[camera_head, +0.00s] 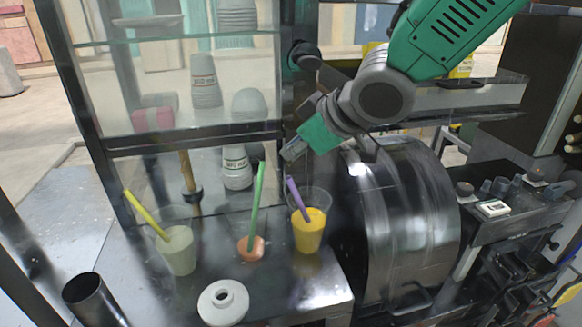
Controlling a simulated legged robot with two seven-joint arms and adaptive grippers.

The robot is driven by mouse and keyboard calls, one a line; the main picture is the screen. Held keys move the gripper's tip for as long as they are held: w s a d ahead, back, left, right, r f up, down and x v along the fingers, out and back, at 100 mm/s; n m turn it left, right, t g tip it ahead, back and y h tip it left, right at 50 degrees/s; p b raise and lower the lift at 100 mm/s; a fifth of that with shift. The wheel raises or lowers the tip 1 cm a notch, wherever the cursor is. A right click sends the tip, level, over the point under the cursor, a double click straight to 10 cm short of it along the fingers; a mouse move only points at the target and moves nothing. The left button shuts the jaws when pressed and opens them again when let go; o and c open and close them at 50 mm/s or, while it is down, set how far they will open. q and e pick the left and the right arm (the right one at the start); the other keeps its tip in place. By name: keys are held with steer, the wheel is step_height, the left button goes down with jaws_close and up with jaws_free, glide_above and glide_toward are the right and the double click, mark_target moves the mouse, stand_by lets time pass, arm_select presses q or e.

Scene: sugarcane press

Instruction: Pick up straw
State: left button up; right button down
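Three straws stand at a tilt on the metal counter (215,275). A yellow straw (145,214) leans in a clear cup of pale green liquid (178,250). A green straw (256,200) rises from a small orange holder (251,248). A purple straw (297,199) leans in a clear cup of yellow liquid (309,232). My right gripper (289,152), on the green arm from the upper right, is above and behind the purple straw's top, apart from it. Its fingers are small and partly hidden, so its opening cannot be told. My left gripper is out of view.
A glass-fronted shelf (160,40) with stacked cups stands behind the straws. A shiny metal drum (405,215) stands close on the right. A white ring-shaped piece (223,302) lies at the counter's front, and a dark open cylinder (93,300) is at lower left.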

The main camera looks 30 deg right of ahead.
steer(key=shift+w+a+r, duration=0.1)
steer(key=shift+a+r, duration=0.45)
steer(key=shift+a, duration=0.25)
steer(key=c, duration=2)
jaws_free()
steer(key=shift+c, duration=0.2)
steer(key=o, duration=1.4)
steer(key=shift+d, duration=0.1)
steer(key=shift+o, duration=0.9)
steer(key=shift+d, duration=0.45)
